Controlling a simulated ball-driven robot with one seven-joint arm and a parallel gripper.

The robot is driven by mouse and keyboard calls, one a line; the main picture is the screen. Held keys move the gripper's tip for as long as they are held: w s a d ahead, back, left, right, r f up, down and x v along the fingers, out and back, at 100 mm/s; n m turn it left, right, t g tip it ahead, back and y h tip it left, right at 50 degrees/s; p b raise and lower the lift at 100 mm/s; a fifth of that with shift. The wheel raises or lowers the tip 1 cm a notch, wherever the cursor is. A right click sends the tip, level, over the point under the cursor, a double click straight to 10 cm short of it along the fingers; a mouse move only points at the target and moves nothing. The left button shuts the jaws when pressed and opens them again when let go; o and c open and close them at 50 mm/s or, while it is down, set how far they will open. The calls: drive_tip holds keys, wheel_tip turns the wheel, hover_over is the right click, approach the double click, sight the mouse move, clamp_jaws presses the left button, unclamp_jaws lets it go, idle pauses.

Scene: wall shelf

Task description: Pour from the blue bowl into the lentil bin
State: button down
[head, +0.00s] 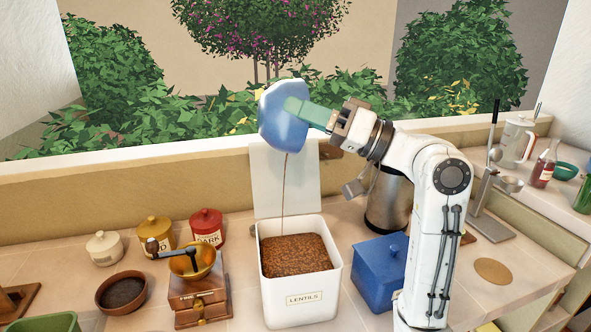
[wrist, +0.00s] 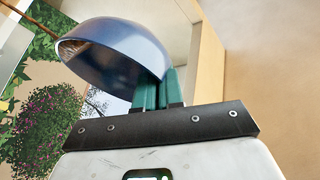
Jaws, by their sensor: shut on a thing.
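The blue bowl (head: 283,123) is held high above the counter, tipped steeply on its side with its mouth to the left. It also shows in the wrist view (wrist: 118,52), where brown contents show at its rim. My gripper (head: 305,113) is shut on the bowl's right side; its green fingers (wrist: 158,90) show in the wrist view. A thin brown stream (head: 284,185) falls from the bowl's lower edge into the lentil bin (head: 305,300). The bin is a white square container labelled LENTILS, open and filled with brown lentils to near its rim. Its lid (head: 285,178) stands upright behind it.
A blue lidded box (head: 380,270) stands right of the bin, with a metal canister (head: 389,200) behind it. A grinder (head: 197,287), a small brown bowl (head: 121,291) and red (head: 206,228), yellow (head: 155,232) and cream (head: 104,247) jars stand to the left.

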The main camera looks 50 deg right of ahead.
sight(283, 115)
drive_tip(key=shift+s+d+m+t+b, duration=0.3)
drive_tip(key=shift+d+m+t+b, duration=0.1)
drive_tip(key=shift+t+b, duration=0.15)
idle(0.4)
